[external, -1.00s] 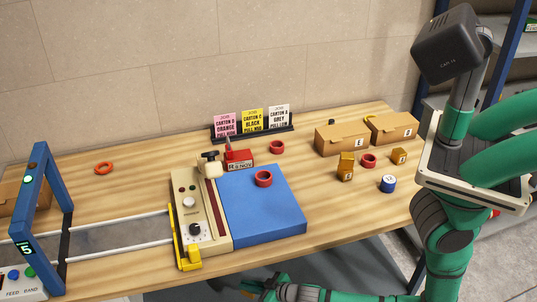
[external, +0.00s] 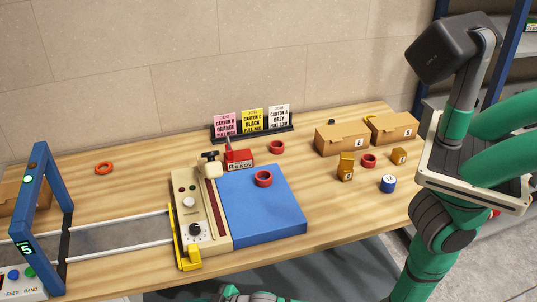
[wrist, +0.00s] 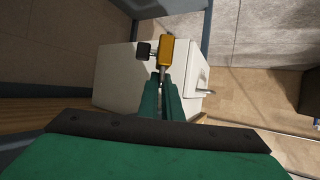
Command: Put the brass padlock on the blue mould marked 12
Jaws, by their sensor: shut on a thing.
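The brass padlock (wrist: 176,51) shows in the wrist view, just beyond the tips of my green gripper (wrist: 163,78). My gripper is shut on its metal shackle, and the brass body sticks out past the fingers. The blue mould (external: 388,184) is a small round piece with a white label on top, upright at the right of the table. Its number is too small to read surely. My gripper is well away from it.
Two ochre moulds (external: 346,168) (external: 399,156) and a red mould (external: 369,160) stand near the blue one. Cardboard boxes (external: 342,138) are behind them.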

